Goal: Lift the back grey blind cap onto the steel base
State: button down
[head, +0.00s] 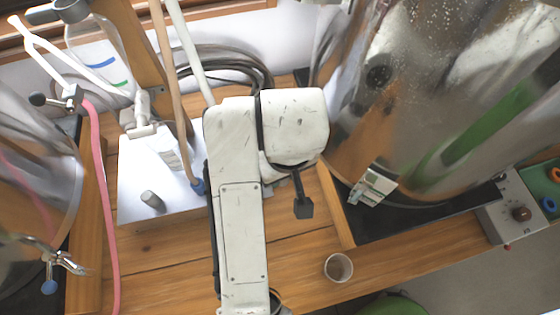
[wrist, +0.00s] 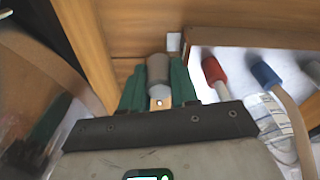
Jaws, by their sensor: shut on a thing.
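My gripper (wrist: 158,92) has green fingers, which are shut on a grey blind cap (wrist: 157,68) in the wrist view. The cap's lower end is pale and sits between the fingers. The steel base (head: 130,180) is the shiny block at the left in the head view. Another grey cap (head: 152,200) stands on its front part. In the wrist view, a bright surface that looks like the base (wrist: 238,72) lies just right of the gripper. My arm hides the fingers and the held cap in the head view.
In the wrist view, a red fitting (wrist: 213,70) and a blue fitting (wrist: 265,73) are right of the fingers, and a wooden strip (wrist: 88,50) is at the left. A pink hose (head: 98,190), a small cup (head: 338,267) and a large steel vessel (head: 420,90) surround my arm.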

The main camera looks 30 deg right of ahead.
jog(key=shift+r+p, duration=1)
jog(key=shift+r, duration=0.4)
